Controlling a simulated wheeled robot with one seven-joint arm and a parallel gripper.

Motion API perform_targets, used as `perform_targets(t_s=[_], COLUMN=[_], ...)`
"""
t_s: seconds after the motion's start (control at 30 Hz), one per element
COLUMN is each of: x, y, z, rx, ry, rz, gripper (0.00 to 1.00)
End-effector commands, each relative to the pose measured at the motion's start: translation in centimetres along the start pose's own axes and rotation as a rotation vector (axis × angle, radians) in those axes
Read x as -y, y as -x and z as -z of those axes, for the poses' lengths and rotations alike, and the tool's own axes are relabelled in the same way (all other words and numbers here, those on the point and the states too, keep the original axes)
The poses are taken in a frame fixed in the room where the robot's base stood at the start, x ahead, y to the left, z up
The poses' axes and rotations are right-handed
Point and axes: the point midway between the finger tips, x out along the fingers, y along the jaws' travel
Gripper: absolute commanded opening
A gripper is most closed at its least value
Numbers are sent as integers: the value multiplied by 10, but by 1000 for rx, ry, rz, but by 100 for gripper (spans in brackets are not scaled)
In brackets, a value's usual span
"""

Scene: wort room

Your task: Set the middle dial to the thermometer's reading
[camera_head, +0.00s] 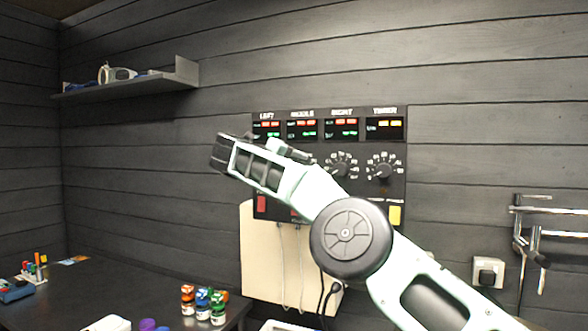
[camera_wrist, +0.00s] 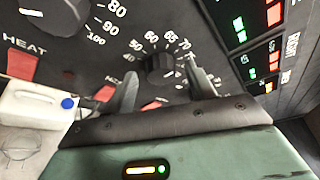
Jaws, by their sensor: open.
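The dark control panel (camera_head: 365,205) hangs on the plank wall, with displays marked LEFT, MIDDLE, RIGHT and TIMER above the dials. The right dial (camera_head: 341,168) and timer dial (camera_head: 383,171) show; my arm covers the left and middle dials in the head view. In the wrist view my gripper (camera_wrist: 162,82) is open, its fingers on either side of a black knob (camera_wrist: 163,69) with a numbered scale. I cannot tell which dial this is or whether the fingers touch it. The MIDDLE display (camera_head: 301,130) is lit, digits unreadable. I cannot make out a thermometer.
A larger dial (camera_wrist: 50,14) and a red switch (camera_wrist: 24,65) marked HEAT are near the gripper. A white container (camera_wrist: 38,103) with a blue cap also shows. Small jars (camera_head: 203,305) stand on the dark table (camera_head: 110,290). Pipes (camera_head: 540,211) are on the right wall.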

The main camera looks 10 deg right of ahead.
Motion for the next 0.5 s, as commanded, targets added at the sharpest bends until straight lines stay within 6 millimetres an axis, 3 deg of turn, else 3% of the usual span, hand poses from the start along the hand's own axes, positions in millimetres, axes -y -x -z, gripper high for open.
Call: perform_targets(t_s=[0.17,0.5], x=[-1,2], y=[28,108], z=[0,-2], rx=[4,3], ry=[-1,0], rz=[-2,-3], gripper=[55,55])
